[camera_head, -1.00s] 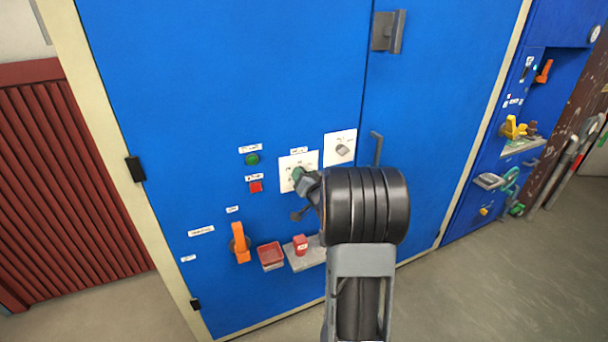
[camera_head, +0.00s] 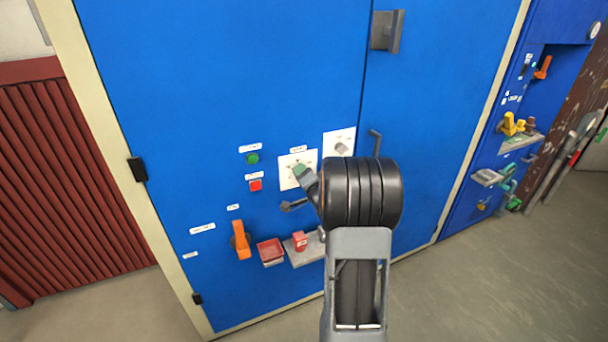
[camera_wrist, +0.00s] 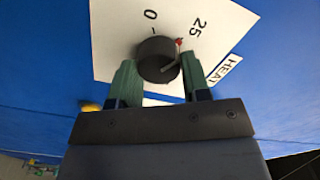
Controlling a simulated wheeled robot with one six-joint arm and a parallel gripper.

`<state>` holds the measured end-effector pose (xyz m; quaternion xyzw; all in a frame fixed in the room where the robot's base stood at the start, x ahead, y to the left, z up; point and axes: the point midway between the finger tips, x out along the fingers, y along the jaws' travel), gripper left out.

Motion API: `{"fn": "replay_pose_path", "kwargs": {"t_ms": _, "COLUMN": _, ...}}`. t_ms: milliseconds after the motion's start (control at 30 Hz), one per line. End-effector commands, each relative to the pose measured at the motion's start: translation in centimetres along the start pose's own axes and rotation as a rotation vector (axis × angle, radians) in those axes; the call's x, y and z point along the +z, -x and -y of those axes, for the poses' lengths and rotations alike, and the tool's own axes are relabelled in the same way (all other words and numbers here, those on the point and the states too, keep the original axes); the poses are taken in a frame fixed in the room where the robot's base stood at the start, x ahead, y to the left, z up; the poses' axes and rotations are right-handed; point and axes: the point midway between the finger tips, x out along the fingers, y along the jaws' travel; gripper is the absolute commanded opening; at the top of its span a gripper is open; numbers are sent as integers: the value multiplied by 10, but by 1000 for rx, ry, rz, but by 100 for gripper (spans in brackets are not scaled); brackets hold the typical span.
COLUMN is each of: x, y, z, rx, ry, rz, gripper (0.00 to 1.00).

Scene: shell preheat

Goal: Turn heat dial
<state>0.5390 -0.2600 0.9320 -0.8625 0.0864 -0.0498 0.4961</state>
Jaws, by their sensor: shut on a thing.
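The heat dial (camera_wrist: 157,57) is a dark round knob on a white plate (camera_wrist: 105,40) marked 0, 25 and HEAT. A red mark on the dial's rim points toward the 25. My gripper (camera_wrist: 157,78) has its green fingers on both sides of the dial and is shut on it. In the head view the plate (camera_head: 286,180) is on the blue cabinet, and my gripper (camera_head: 300,172) reaches it from the lower right. My gripper hides most of the dial there.
A second white plate with a grey knob (camera_head: 341,149) is to the right. A green button (camera_head: 252,159) and a red button (camera_head: 256,185) are to the left. Below are an orange handle (camera_head: 240,240), a red tray (camera_head: 270,250) and a red block (camera_head: 299,240) on a grey shelf.

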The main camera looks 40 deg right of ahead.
Motion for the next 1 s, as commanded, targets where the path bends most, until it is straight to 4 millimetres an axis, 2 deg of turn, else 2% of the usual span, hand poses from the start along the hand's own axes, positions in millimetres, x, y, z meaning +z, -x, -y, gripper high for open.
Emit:
{"fn": "replay_pose_path", "kwargs": {"t_ms": 400, "x": 0, "y": 0, "z": -1, "rx": 1, "ry": -4, "rz": 0, "gripper": 19}}
{"fn": "replay_pose_path", "kwargs": {"t_ms": 433, "x": 0, "y": 0, "z": -1, "rx": 1, "ry": -4, "rz": 0, "gripper": 46}}
{"fn": "replay_pose_path", "kwargs": {"t_ms": 633, "x": 0, "y": 0, "z": 0, "rx": 1, "ry": -4, "rz": 0, "gripper": 65}}
{"fn": "replay_pose_path", "kwargs": {"t_ms": 867, "x": 0, "y": 0, "z": 0, "rx": 0, "ry": -4, "rz": 0, "gripper": 67}}
{"fn": "replay_pose_path", "kwargs": {"t_ms": 1000, "x": 0, "y": 7, "z": 0, "rx": 1, "ry": -3, "rz": 0, "gripper": 67}}
